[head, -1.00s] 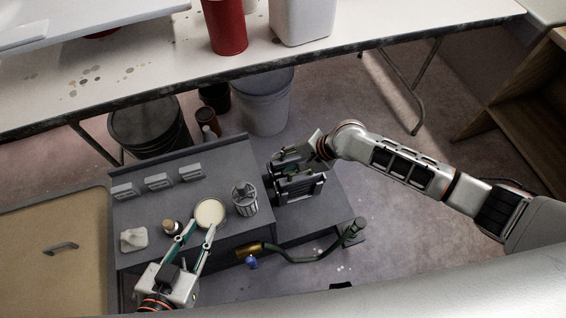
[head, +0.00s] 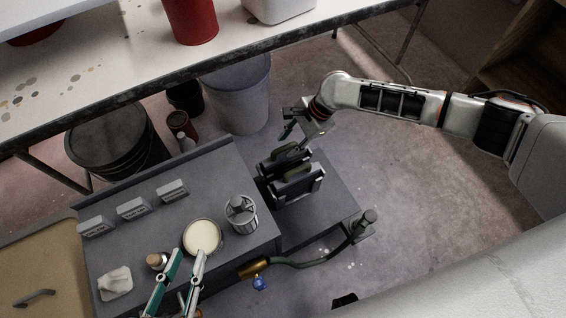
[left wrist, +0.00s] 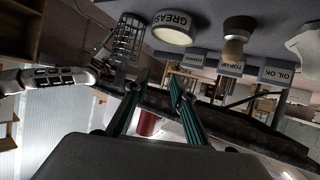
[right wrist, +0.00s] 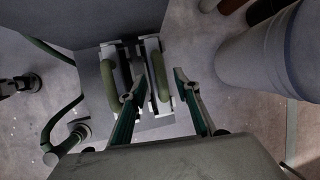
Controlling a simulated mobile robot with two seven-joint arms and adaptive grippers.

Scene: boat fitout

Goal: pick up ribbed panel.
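Two dark panels with green handles stand upright side by side in a holder on the low grey platform: a rear one (head: 270,164) and a front one (head: 300,188). I cannot tell which is the ribbed panel. In the right wrist view their handles (right wrist: 108,86) and (right wrist: 159,75) show ahead of my right gripper (right wrist: 155,82). That gripper (head: 289,128) is open and empty, behind and above the panels in the head view. My left gripper (head: 188,254) is open and empty by the round grease tin (head: 202,236); its open fingers show in the left wrist view (left wrist: 157,75).
A wire cup (head: 241,214), a small brush (head: 157,261) and a white cloth (head: 115,282) sit on the grey bench. A green hose (head: 320,260) curves in front of the platform. A grey bucket (head: 238,95) stands behind, near my right gripper.

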